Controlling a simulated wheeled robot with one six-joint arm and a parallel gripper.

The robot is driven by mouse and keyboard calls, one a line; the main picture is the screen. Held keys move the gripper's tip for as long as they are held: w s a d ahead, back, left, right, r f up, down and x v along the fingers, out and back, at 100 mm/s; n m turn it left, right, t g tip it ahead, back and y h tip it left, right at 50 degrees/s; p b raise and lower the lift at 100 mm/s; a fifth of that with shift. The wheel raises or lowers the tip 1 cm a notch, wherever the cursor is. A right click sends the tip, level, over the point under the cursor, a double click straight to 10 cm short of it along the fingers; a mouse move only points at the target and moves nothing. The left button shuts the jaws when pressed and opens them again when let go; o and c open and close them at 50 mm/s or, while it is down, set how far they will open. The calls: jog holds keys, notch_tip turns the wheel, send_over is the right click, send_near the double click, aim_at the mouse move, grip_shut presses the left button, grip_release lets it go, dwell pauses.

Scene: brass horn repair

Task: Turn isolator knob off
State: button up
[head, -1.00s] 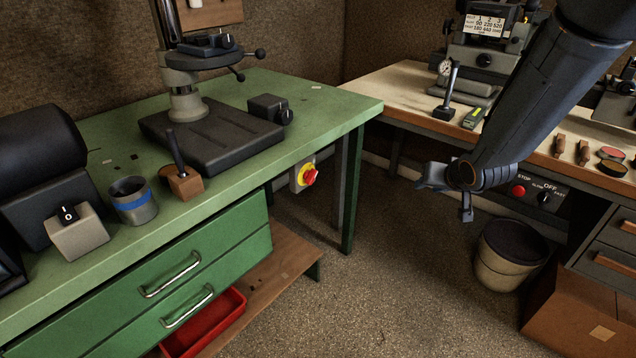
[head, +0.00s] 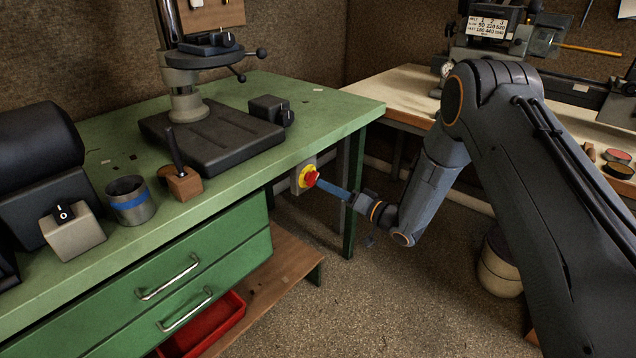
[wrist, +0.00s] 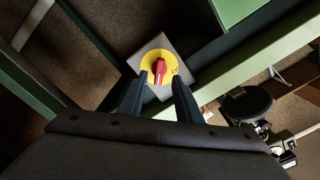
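The isolator knob (head: 311,179) is red on a yellow disc (head: 304,174), set in a grey box (head: 297,186) under the right end of the green bench. In the wrist view the red knob (wrist: 161,71) shows its bar running nearly upright in the picture, on the yellow disc (wrist: 149,63). My gripper (head: 321,184) reaches the knob from the right in the head view. In the wrist view my gripper (wrist: 160,77) is open, with one finger on each side of the knob. I cannot tell whether the fingers touch it.
The green bench (head: 333,112) overhangs the box, and a green leg (head: 352,215) stands just right of it. Green drawers (head: 200,262) are to the left. A pale-topped bench (head: 390,88) is behind, with a bin (head: 497,270) below. Open floor (head: 370,300) lies in front.

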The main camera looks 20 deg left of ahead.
aim_at(315, 180)
jog(key=shift+x, duration=2.5)
grip_shut()
